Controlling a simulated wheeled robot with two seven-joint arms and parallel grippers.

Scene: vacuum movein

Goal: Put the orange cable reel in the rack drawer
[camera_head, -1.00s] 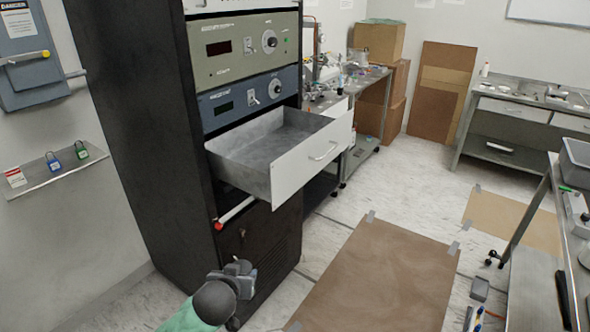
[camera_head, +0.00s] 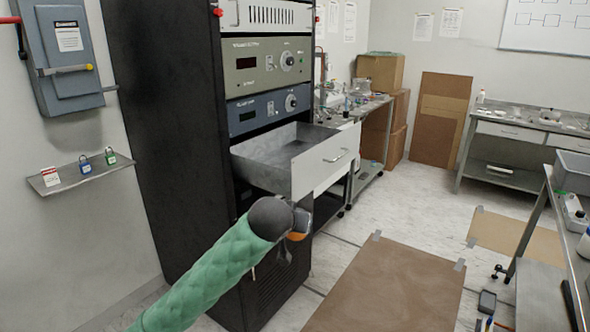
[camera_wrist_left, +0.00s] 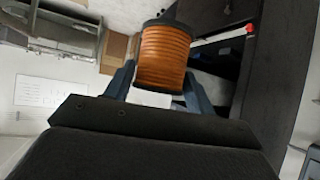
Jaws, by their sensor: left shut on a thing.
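The orange cable reel (camera_wrist_left: 165,57) is held between the fingers of my left gripper (camera_wrist_left: 158,88), which is shut on it in the left wrist view. In the head view the left gripper (camera_head: 292,240) is in front of the rack, below the front of the open drawer (camera_head: 318,172). Only a small orange part of the reel (camera_head: 298,236) shows there; the wrist hides the rest. The drawer is pulled out, and the visible part of its inside is bare grey metal. My right gripper is not in view.
The black rack (camera_head: 180,130) stands left of and behind the drawer. A brown mat (camera_head: 385,290) lies taped on the floor at right. A metal table (camera_head: 560,230) stands at the far right. A small shelf (camera_head: 80,174) with padlocks is on the left wall.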

